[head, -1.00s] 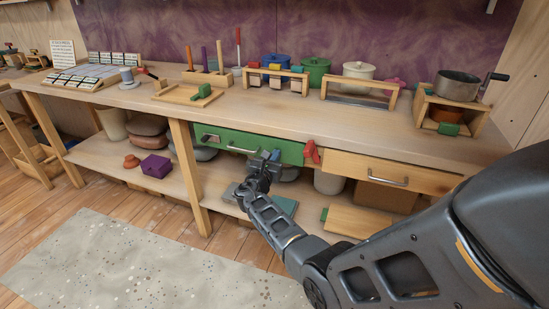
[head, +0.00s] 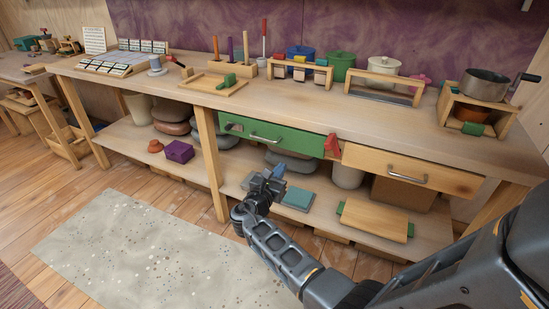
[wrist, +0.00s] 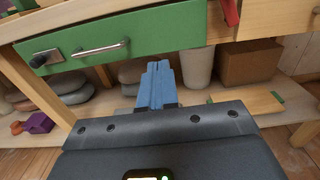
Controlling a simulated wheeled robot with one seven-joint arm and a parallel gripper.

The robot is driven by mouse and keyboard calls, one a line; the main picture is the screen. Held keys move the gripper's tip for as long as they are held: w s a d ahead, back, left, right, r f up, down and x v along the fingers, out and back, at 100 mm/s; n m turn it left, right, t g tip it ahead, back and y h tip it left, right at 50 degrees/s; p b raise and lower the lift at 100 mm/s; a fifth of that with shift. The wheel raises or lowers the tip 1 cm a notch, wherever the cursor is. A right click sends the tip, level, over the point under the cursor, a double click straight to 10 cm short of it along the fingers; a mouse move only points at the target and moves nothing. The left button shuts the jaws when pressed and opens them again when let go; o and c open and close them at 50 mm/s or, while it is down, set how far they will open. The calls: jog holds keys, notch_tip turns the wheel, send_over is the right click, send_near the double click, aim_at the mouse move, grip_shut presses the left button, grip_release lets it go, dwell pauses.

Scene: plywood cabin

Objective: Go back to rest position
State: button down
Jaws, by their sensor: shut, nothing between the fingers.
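My gripper (head: 270,181) is shut and empty. In the head view it is in front of the workbench, below the green drawer (head: 291,139) and apart from its handle. In the wrist view my blue fingers (wrist: 158,86) are pressed together and point toward the space under the bench. The green drawer also shows in the wrist view (wrist: 165,30), with its metal handle (wrist: 101,48) to the left of the fingers. The drawer looks closed, or nearly so.
The workbench (head: 330,110) carries pots, a tool rack and wooden frames. A wooden drawer (head: 365,161) is right of the green one. The lower shelf (head: 240,165) holds stones, a purple box (head: 179,151), and boards. The floor by the speckled rug (head: 150,250) is clear.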

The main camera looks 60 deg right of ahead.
jog(key=shift+a, duration=0.15)
jog(key=s+a+f+m+t+y, duration=0.2)
jog(key=s+a+f+t+y, duration=0.25)
jog(key=a, duration=0.45)
jog(key=s+a+f+m+t+y, duration=0.2)
jog(key=s+a+f+y, duration=0.3)
jog(key=a+f, duration=0.4)
jog(key=s+a+r+m+t+y, duration=0.3)
jog(key=s+a+r+m+y, duration=0.15)
jog(key=s+a, duration=0.6)
jog(key=s+a+r+m+t+y, duration=0.1)
jog(key=s+a+r+m, duration=0.2)
jog(key=r, duration=0.5)
jog(key=s+a+r+m+t+y, duration=0.1)
jog(key=s+a+r+m+t, duration=0.1)
jog(key=r, duration=0.5)
jog(key=s+a+r+m+t+y, duration=0.2)
jog(key=s+a+r+m, duration=0.2)
jog(key=r, duration=0.4)
jog(key=shift+s+a+r+m, duration=0.15)
jog(key=shift+a+r+m, duration=0.15)
jog(key=shift+a+m, duration=0.25)
